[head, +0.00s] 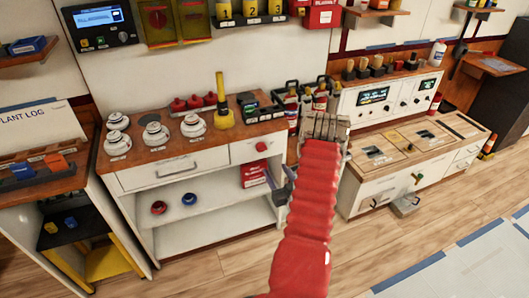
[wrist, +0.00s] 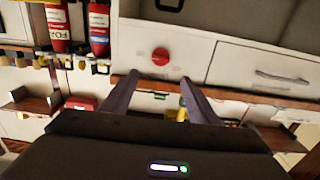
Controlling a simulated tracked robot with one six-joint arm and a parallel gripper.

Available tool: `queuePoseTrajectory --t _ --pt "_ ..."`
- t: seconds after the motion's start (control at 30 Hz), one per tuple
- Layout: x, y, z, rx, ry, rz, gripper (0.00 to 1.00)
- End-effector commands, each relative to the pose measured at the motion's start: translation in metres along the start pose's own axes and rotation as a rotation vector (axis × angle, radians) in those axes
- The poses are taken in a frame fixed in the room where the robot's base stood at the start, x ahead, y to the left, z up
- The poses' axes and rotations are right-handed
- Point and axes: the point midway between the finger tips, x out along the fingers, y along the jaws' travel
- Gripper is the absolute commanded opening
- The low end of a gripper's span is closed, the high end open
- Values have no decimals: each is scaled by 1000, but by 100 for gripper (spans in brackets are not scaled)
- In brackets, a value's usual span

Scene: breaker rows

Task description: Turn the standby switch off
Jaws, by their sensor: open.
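No label reading "standby" is legible, so I cannot tell which control is the standby switch. A round red knob (head: 261,146) sits on the white front panel under the left worktop. In the wrist view the red knob (wrist: 160,57) shows beyond and between the two fingers, apart from them. My gripper (wrist: 158,85) is open and empty. In the head view my gripper (head: 325,124) is in front of the gap between the two benches, right of the red knob; its fingertips are hard to make out. A white console (head: 385,96) with lit screens and small knobs stands on the right bench.
The left worktop (head: 140,158) holds several white round devices, red items and a yellow-handled tool (head: 222,100). A drawer (head: 175,170) is beside the red knob. A control box with a blue display (head: 98,18) hangs at upper left. The wooden floor (head: 230,268) in front is clear.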

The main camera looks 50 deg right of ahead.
Motion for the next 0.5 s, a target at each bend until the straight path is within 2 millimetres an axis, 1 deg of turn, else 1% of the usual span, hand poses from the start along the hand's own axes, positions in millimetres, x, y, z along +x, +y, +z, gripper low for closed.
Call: queuePoseTrajectory --t 0.27,0.37,0.5 --pt "2 0 0 -1 -1 -1 55" --pt "7 0 0 -2 -1 -1 55" --pt "22 -1 0 -2 0 -2 55"
